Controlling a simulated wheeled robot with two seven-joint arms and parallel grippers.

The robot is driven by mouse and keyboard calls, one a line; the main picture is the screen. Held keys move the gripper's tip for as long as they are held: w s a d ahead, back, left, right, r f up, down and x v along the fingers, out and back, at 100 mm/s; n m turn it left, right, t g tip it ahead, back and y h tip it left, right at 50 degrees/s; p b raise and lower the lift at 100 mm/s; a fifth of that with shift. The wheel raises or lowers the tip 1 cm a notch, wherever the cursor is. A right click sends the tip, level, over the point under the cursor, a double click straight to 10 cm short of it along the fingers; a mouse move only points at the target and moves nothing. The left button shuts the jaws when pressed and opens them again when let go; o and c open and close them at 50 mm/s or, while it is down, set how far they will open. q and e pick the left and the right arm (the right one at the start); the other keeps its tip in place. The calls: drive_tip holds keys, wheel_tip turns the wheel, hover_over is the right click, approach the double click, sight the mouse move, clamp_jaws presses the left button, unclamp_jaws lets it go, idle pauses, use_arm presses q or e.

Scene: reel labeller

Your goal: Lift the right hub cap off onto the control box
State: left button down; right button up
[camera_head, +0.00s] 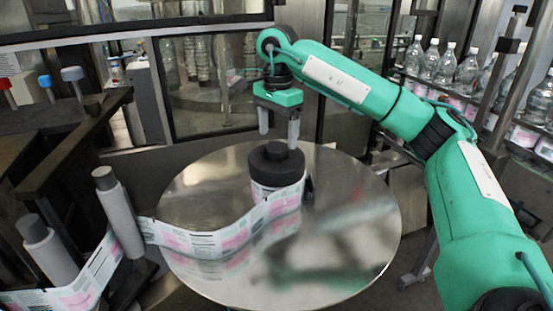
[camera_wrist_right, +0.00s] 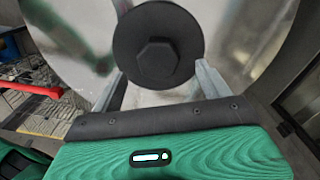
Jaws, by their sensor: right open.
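The right hub cap (camera_head: 277,166) is a black disc with a raised knob. It sits on top of the label reel (camera_head: 262,192) on the round steel plate. In the right wrist view the hub cap (camera_wrist_right: 157,48) shows a six-sided knob. My right gripper (camera_head: 279,132) is open and empty, pointing down just above the cap. In the wrist view its two fingers lie apart on either side of the cap's near part; I cannot tell whether they touch it. I cannot make out for sure which thing is the control box. My left gripper is not in view.
A label strip (camera_head: 215,238) runs left from the reel to grey rollers (camera_head: 120,212). A dark frame (camera_head: 60,150) with red and blue knobs is at left. Bottles (camera_head: 445,65) stand at back right.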

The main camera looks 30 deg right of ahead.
sight(277, 146)
wheel_tip(277, 146, down, 3)
drive_tip(key=shift+s+a+f+p, duration=0.15)
drive_tip(key=shift+p, duration=0.5)
drive_tip(key=shift+f, duration=0.2)
drive_tip(key=c, duration=1.2)
drive_tip(key=shift+o, duration=0.2)
drive_tip(key=shift+r, duration=0.1)
